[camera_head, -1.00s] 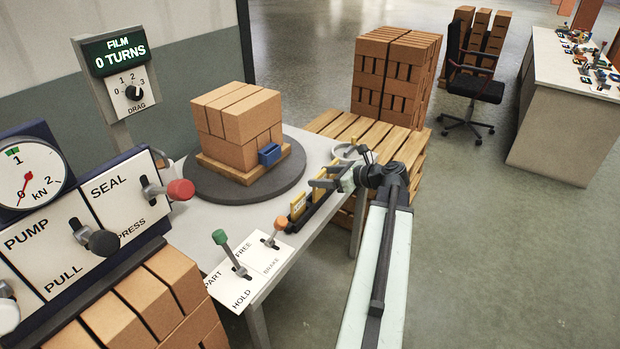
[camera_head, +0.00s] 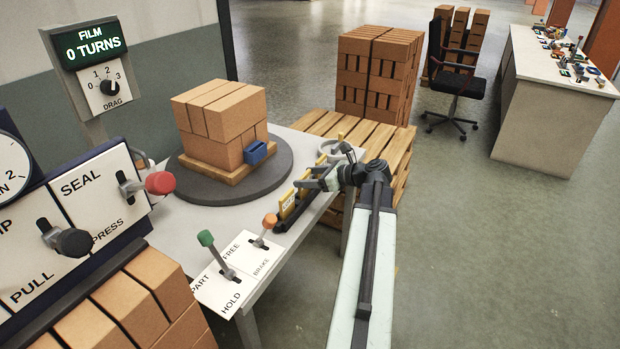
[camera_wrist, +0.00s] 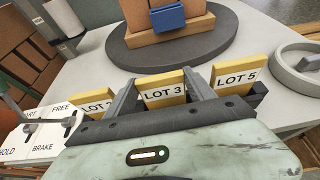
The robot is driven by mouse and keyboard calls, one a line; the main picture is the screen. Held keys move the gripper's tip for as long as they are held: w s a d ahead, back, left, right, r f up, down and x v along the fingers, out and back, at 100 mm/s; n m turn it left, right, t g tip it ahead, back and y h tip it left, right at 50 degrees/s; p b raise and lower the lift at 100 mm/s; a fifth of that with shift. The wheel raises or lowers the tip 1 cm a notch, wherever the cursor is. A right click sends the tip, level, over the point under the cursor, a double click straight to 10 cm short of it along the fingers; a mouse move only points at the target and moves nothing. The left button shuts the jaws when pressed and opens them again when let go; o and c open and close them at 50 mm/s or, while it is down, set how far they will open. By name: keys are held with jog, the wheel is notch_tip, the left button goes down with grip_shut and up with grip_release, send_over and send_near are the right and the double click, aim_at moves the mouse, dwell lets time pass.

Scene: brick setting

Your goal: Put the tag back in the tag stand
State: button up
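My gripper (camera_wrist: 163,92) has one finger at each side edge of a yellow tag marked LOT 3 (camera_wrist: 164,91), with no clear gap seen, so it looks shut on it. LOT 3 stands level with LOT 2 (camera_wrist: 96,105) on its left and LOT 5 (camera_wrist: 236,76) on its right. My gripper body hides its lower edge, so I cannot tell how it sits in the stand. In the head view, my gripper (camera_head: 314,179) is over the black tag stand (camera_head: 279,225) at the table's right edge.
A brick stack with a blue clip (camera_head: 256,152) stands on a dark turntable (camera_head: 190,189) beyond the stand. A grey ring (camera_wrist: 291,69) lies at the right. FREE/BRAKE and PART/HOLD levers (camera_head: 207,240) are at the near left. A pallet (camera_head: 395,140) is behind the table.

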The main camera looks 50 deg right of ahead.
jog(key=o, duration=0.4)
jog(key=shift+r, duration=0.15)
jog(key=p+v, duration=0.5)
jog(key=v, duration=0.7)
jog(key=shift+s, duration=0.1)
